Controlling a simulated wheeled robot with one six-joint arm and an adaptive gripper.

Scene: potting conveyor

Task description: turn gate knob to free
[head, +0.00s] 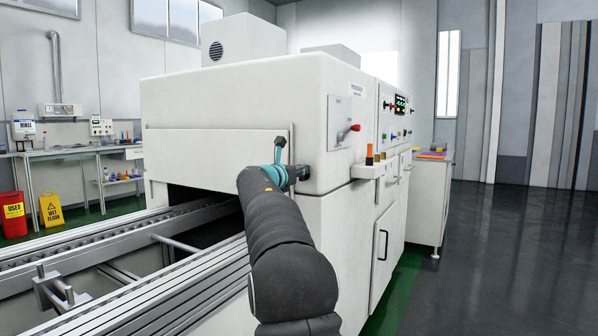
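A red-tipped lever (350,129) sits on a pale plate (339,121) on the side of the white machine (240,92). I cannot tell whether this lever is the gate knob, and no other knob is clearly marked as the gate's. My dark arm reaches forward from the bottom middle to the machine's near corner. Its teal-and-grey wrist end, with my gripper (298,172), is small there, left of and below the lever and apart from it. The fingers cannot be made out, and nothing held is visible.
The conveyor (120,285) runs into the machine's dark opening at left. A small ledge (367,171) with an orange-topped item (369,155) juts out below the lever. Buttons and a display (400,104) lie farther along. The dark floor at right is clear.

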